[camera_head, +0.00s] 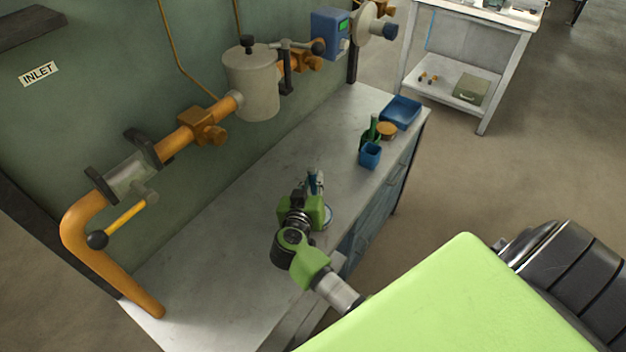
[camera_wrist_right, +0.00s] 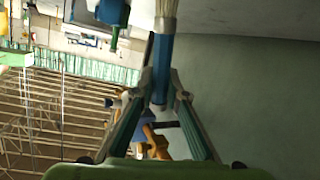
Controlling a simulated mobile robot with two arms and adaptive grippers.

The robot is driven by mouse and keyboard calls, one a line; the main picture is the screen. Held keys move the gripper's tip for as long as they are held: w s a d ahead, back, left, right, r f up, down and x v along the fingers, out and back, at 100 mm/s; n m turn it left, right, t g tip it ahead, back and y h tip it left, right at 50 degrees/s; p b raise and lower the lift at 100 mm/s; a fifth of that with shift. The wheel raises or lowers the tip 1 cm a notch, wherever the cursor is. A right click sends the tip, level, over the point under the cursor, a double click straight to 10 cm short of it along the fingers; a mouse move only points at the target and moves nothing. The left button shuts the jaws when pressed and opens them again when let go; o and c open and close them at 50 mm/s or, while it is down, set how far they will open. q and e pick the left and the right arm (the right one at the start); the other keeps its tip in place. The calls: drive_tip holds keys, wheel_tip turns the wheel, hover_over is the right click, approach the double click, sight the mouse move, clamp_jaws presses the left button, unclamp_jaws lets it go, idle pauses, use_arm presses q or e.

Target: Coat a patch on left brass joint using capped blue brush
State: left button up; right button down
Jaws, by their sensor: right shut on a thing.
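My right gripper (camera_head: 315,190) is over the workbench, shut on a blue brush (camera_head: 319,184). In the right wrist view the blue handle (camera_wrist_right: 161,65) is between the two fingers of the gripper (camera_wrist_right: 160,100). Pale bristles (camera_wrist_right: 166,14) show at its top end, cut off by the frame edge; I see no cap on them. The left brass joint (camera_head: 204,128) is a squarish brass block on the wall pipe, up and left of the gripper and clear of it. Another brass joint (camera_head: 300,62) is farther right on the pipe. My left gripper is not in view.
A grey tank (camera_head: 252,82) and a valve with a yellow lever (camera_head: 126,217) flank the left joint. A blue cup (camera_head: 370,155), green bottle (camera_head: 372,131) and blue tray (camera_head: 401,112) stand on the bench's right end. A round dish (camera_head: 328,216) is partly hidden by my gripper.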

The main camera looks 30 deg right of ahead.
sight(313, 174)
drive_tip(key=shift+f, duration=0.65)
idle(0.8)
drive_tip(key=shift+s+f+p, duration=0.1)
drive_tip(key=shift+f+p, duration=0.15)
drive_tip(key=shift+p, duration=0.2)
idle(2.3)
drive_tip(key=shift+r, duration=0.1)
wheel_tip(313, 174, up, 7)
drive_tip(key=p, duration=1)
drive_tip(key=shift+r, duration=0.15)
idle(0.6)
